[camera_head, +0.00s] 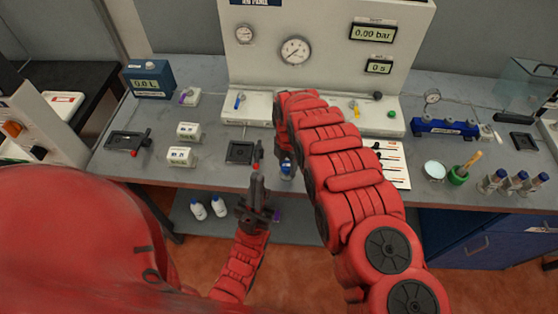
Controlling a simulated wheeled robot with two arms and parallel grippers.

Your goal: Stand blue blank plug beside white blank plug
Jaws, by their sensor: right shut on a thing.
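My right gripper (286,158) points down at the table's front edge, mostly hidden by my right arm. It is shut on a small blue piece (287,169), which looks like the blue blank plug; its lower end is hard to make out. My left gripper (258,175) points up in front of the table edge, left of the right gripper, near a black fixture (240,152). I cannot tell whether its fingers are open. I cannot pick out the white blank plug; it is too small or hidden by my arm.
White blocks (188,131) stand left of the black fixture. A panel with gauges (295,51) and levers stands behind. A white sheet (393,165), a green pot (458,176) and several blue-capped vials (515,182) are at right. White bottles (218,206) stand below the table edge.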

